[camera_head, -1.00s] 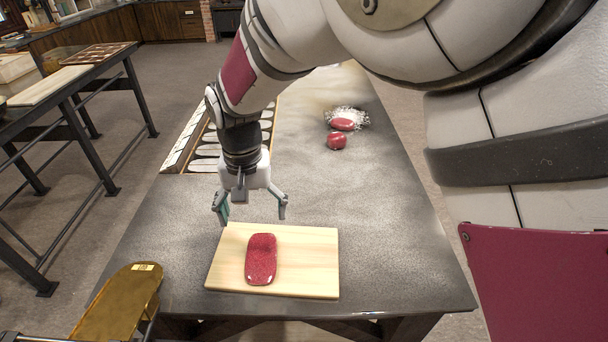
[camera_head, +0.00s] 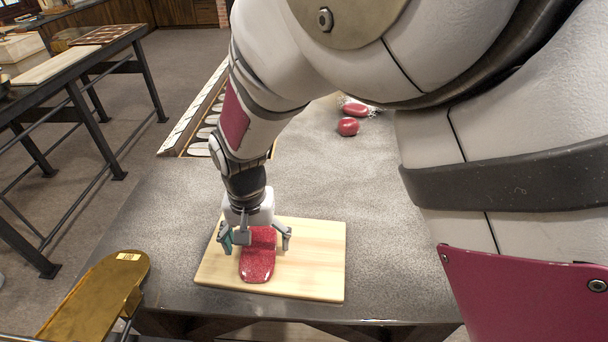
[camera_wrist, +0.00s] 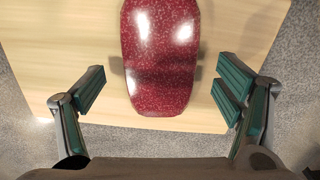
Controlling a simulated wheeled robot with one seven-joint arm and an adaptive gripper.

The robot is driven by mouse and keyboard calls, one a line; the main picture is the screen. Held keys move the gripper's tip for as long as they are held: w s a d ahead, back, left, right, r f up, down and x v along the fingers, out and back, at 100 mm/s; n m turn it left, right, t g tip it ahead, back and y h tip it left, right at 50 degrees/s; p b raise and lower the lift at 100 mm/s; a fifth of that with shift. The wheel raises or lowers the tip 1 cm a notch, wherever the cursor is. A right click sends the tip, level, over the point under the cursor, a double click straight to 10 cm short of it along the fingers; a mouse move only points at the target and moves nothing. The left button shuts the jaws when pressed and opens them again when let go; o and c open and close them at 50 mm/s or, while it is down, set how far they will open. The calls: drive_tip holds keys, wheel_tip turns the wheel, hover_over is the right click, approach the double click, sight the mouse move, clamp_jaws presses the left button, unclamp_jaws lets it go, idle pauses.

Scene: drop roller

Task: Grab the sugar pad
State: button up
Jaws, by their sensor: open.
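The sugar pad looks like a glossy dark red slab with white specks (camera_head: 257,265). It lies flat on a pale wooden board (camera_head: 318,262). In the wrist view the red pad (camera_wrist: 160,60) lies between the spread fingers, with a gap on each side. My gripper (camera_head: 255,240) is open over the pad's far part, with one finger on either side. The gripper body hides the pad's far end in the head view. In the wrist view my gripper (camera_wrist: 165,92) holds nothing.
The board rests on a dark stone-topped table (camera_head: 375,215). Two red pieces (camera_head: 348,126) lie farther back, one by white grains. A slatted wooden tray (camera_head: 195,125) stands at the back left. A gold-coloured plate (camera_head: 95,295) is at the front left. Bare tabletop surrounds the board.

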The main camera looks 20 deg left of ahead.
drive_tip(key=shift+w+f, duration=0.1)
drive_tip(key=shift+f, duration=0.5)
drive_tip(key=shift+c, duration=0.2)
drive_tip(key=c, duration=1.4)
drive_tip(key=shift+o, duration=0.2)
drive_tip(key=shift+r, duration=0.15)
